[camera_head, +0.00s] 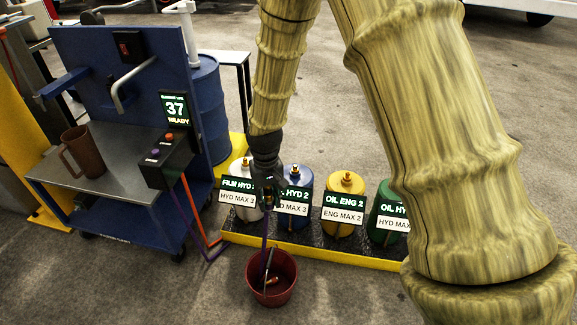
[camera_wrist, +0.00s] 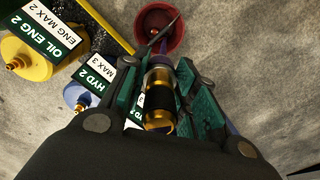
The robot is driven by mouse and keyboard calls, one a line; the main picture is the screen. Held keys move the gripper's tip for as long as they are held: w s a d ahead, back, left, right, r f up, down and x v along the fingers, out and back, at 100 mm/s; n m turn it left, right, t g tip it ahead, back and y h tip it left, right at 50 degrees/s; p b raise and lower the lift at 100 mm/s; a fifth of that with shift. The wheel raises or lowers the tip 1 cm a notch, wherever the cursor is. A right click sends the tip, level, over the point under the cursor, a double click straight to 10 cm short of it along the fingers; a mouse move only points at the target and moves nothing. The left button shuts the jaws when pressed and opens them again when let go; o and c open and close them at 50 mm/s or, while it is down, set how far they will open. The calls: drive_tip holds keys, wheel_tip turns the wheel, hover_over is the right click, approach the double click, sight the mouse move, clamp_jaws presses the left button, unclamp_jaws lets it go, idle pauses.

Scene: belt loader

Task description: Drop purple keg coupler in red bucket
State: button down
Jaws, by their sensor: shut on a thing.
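My gripper (camera_head: 268,192) is shut on the purple keg coupler. In the wrist view the coupler (camera_wrist: 158,95) shows a brass body with a black band and a purple part at its far end, between the green finger pads. The red bucket (camera_head: 271,295) stands on the floor below my gripper; it also shows in the wrist view (camera_wrist: 174,44), beyond the fingertips. A thin purple hose (camera_head: 264,243) hangs from the gripper down towards the bucket. A small orange-tipped piece lies in the bucket. The coupler is mostly hidden in the head view.
Several labelled canisters, including a yellow one (camera_head: 343,208), stand in a yellow-edged tray (camera_head: 320,255) behind the bucket. A blue cart (camera_head: 115,165) with a brown mug (camera_head: 83,152) and a hose box (camera_head: 166,160) is at left. The floor in front of the bucket is clear.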

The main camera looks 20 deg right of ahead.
wheel_tip(320, 180, down, 30)
drive_tip(key=w+d+b, duration=0.1)
drive_tip(key=b, duration=0.9)
drive_tip(key=shift+w, duration=0.35)
drive_tip(key=shift+d+r, duration=0.1)
drive_tip(key=c, duration=1.1)
unclamp_jaws()
drive_tip(key=shift+o, duration=0.2)
drive_tip(key=r+p, duration=0.3)
drive_tip(key=r, duration=0.6)
drive_tip(key=s+r+p, duration=0.1)
drive_tip(key=r+p, duration=0.3)
drive_tip(key=r, duration=0.5)
drive_tip(key=a+r+p, duration=0.1)
drive_tip(key=r+p, duration=0.2)
drive_tip(key=r, duration=0.7)
drive_tip(key=shift+s+a, duration=0.1)
drive_tip(key=shift+s, duration=0.05)
drive_tip(key=shift+s+r+p, duration=0.25)
drive_tip(key=shift+r+p, duration=0.15)
drive_tip(key=shift+r, duration=0.65)
